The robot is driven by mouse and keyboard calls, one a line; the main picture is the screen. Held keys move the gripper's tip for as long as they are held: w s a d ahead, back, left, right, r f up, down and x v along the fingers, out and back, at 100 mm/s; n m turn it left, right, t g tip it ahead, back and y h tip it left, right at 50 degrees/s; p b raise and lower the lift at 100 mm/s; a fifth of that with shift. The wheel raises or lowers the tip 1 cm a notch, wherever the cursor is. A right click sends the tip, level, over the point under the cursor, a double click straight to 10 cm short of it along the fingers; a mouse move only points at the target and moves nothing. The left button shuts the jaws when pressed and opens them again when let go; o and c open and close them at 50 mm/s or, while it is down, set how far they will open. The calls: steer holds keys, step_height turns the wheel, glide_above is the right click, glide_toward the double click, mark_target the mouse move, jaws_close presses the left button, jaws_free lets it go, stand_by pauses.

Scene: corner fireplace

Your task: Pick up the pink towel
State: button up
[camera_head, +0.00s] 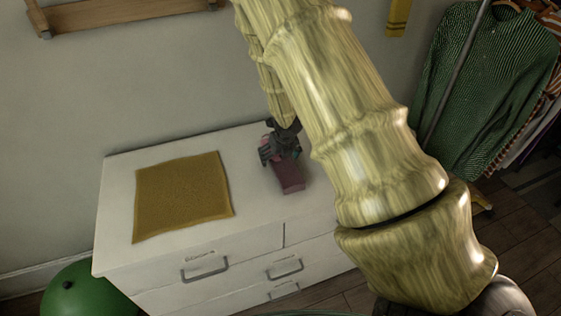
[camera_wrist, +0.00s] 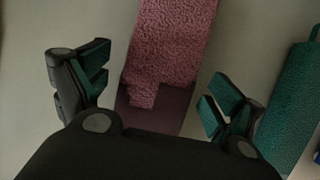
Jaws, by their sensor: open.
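The pink towel (camera_wrist: 172,45) lies on top of the white dresser (camera_head: 120,190), with its textured pink surface running away between my fingers in the wrist view. Its near end looks darker, as if in shade. In the head view the towel (camera_head: 289,178) shows as a small folded dusky-pink strip, partly covered by my gripper (camera_head: 277,150). In the wrist view my gripper (camera_wrist: 154,100) is open, with one finger on each side of the towel and visible gaps between them. The gripper holds nothing.
A mustard-yellow cloth (camera_head: 183,197) lies flat on the dresser's left part. A teal-green object (camera_wrist: 290,100) lies right of my right finger in the wrist view. The wall stands behind the dresser. A green ball (camera_head: 85,290) and hanging clothes (camera_head: 490,75) flank it.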

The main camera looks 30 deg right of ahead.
steer(key=c, duration=1.2)
